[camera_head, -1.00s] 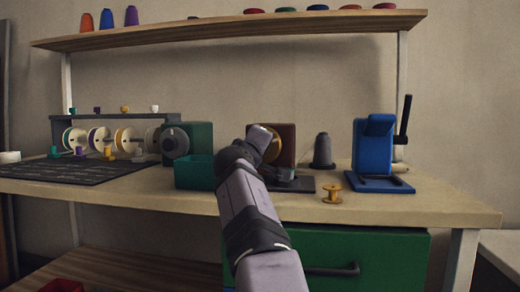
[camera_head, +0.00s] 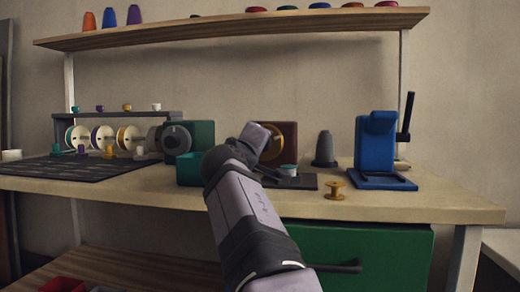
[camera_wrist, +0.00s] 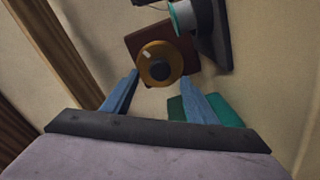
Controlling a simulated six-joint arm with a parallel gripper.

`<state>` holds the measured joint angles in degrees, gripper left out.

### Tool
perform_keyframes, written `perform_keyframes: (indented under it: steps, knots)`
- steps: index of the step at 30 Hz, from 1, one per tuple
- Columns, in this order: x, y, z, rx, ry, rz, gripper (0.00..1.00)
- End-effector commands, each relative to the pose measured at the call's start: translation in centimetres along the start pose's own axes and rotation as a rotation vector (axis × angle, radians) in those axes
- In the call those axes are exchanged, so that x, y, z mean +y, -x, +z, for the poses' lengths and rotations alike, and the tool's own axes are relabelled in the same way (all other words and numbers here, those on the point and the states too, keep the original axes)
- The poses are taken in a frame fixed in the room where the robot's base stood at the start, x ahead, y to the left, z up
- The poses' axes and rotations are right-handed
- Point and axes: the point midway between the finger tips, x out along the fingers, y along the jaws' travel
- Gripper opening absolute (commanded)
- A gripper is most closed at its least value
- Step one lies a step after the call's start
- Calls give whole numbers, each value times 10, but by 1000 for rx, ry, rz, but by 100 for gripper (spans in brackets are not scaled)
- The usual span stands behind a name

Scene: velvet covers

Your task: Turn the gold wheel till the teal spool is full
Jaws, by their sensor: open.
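The gold wheel (camera_wrist: 148,51) has a dark hub and a pale handle, and faces my gripper from the brown box (camera_wrist: 132,40). In the head view the wheel (camera_head: 278,142) is partly hidden behind my arm. My gripper (camera_wrist: 158,77) is open and empty. Its blue fingers reach toward the wheel's lower left and lower right; whether they touch it I cannot tell. The teal spool (camera_wrist: 183,15) shows teal rims and a pale middle, cut by the top edge. It also shows just right of my wrist in the head view (camera_head: 289,170). Its fill is unclear.
A teal bin (camera_head: 189,170) stands left of my arm, before a green box with a grey dial (camera_head: 178,140). A gold spool (camera_head: 335,190), a grey cone (camera_head: 324,150) and a blue cranked device (camera_head: 378,150) stand right. Bench is clear at its front right.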

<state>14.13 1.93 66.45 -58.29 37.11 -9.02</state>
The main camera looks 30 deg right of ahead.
Motion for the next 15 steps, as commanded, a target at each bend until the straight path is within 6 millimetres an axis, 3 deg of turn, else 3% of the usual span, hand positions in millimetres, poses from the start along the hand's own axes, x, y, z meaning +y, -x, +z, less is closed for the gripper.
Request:
perform_keyframes:
  steps: [4, 15]
  knots:
    - [0, 10, 0, 1, 0, 0, 53]
    - [0, 12, 0, 0, 0, 0, 53]
